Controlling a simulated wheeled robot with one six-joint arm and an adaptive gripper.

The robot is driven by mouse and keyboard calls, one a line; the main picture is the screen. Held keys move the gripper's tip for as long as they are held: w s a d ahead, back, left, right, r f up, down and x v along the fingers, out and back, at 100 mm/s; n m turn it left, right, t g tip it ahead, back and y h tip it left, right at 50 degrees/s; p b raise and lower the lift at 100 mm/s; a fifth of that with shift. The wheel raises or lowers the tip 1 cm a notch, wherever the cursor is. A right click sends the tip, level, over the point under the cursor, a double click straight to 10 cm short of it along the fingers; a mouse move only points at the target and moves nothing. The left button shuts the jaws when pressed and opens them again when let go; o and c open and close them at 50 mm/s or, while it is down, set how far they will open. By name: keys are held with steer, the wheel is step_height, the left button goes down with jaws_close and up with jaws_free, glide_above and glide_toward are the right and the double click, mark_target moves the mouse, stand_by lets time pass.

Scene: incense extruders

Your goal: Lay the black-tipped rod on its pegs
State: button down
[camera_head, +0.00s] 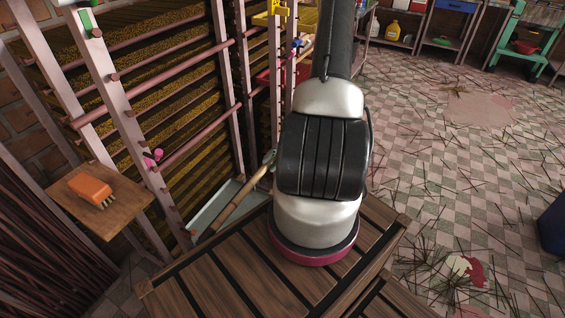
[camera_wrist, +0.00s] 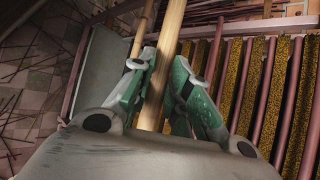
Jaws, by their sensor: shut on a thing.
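In the wrist view my gripper (camera_wrist: 162,66) has its green fingers closed around a pale wooden rod (camera_wrist: 172,35). The rod runs up out of the top of the picture. No black tip shows on it, so I cannot confirm it is the black-tipped one. In the head view a pale rod (camera_head: 240,207) slants beside my arm; the arm hides most of the gripper. The rack has pinkish uprights (camera_head: 103,70) with short pegs (camera_head: 130,113). Reddish-brown rods (camera_head: 195,148) lie across some of the pegs.
A thinner pale stick (camera_wrist: 138,42) lies left of the held rod, near a grey tray (camera_wrist: 101,75). An orange brush (camera_head: 92,188) rests on a small wooden shelf (camera_head: 128,205). The tiled floor (camera_head: 430,140) at right has scattered sticks.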

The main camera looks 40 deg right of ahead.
steer(key=w+a+f, duration=0.3)
steer(key=w+f, duration=0.1)
steer(key=w, duration=0.4)
steer(key=shift+w, duration=0.35)
steer(key=shift+a, duration=0.1)
stand_by(0.3)
steer(key=c, duration=1.3)
jaws_free()
steer(key=o, duration=0.4)
steer(key=shift+c, duration=0.2)
steer(key=shift+s, duration=0.1)
